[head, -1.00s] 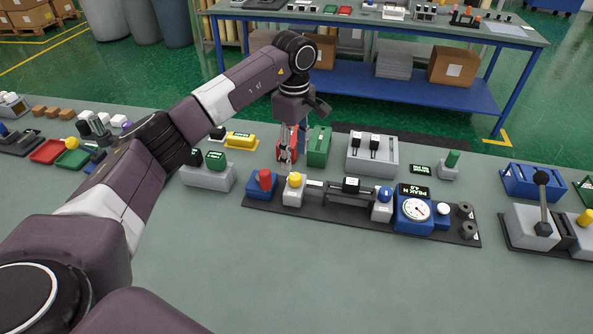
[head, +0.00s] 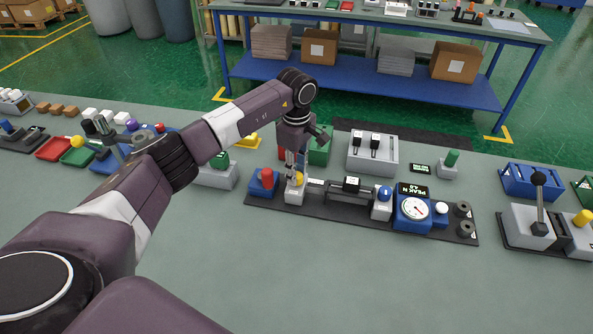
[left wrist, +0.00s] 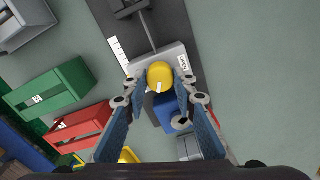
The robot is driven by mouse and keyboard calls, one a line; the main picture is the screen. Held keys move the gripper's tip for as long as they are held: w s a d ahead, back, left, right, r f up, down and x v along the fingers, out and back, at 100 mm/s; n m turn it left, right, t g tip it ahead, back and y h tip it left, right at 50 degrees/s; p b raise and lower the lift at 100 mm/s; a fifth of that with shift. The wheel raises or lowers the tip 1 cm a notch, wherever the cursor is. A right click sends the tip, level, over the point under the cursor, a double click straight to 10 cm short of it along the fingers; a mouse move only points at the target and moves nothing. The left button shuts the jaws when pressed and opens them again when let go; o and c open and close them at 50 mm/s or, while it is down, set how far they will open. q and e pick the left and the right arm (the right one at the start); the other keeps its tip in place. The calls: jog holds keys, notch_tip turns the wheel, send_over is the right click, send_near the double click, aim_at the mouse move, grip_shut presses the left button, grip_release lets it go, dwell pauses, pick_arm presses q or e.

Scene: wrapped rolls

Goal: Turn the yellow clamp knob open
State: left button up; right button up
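The yellow clamp knob (head: 300,179) sits on a light grey block (head: 294,195) near the left end of a dark strip. My left gripper (head: 293,174) points down at the knob from above and partly hides it. In the left wrist view the yellow knob (left wrist: 160,74), with a small white mark, lies between the two fingertips (left wrist: 160,84). The fingers are apart, one on each side, with what looks like a narrow gap to the knob. Whether they touch it is hard to tell. My right gripper is not in view.
A blue block with a red knob (head: 266,178) stands just left of the clamp. A green box (head: 320,150) and a red box (left wrist: 80,128) stand close behind. A dial gauge (head: 413,209) and a blue knob (head: 385,193) are to the right. The front table surface is clear.

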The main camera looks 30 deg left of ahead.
pick_arm(q)
jog(key=c, duration=0.5)
jog(key=shift+c, duration=0.2)
jog(key=n+b, duration=0.2)
jog(key=n, duration=0.2)
jog(key=n+b, duration=0.1)
jog(key=n, duration=0.2)
jog(key=shift+n, duration=0.3)
jog(key=n+b, duration=0.1)
jog(key=n, duration=0.2)
jog(key=shift+n, duration=0.3)
jog(key=n, duration=0.6)
jog(key=shift+r+b, duration=0.1)
jog(key=shift+b, duration=0.3)
jog(key=n, duration=0.6)
jog(key=shift+w+n, duration=0.1)
jog(key=shift+n, duration=0.2)
jog(key=shift+r, duration=0.1)
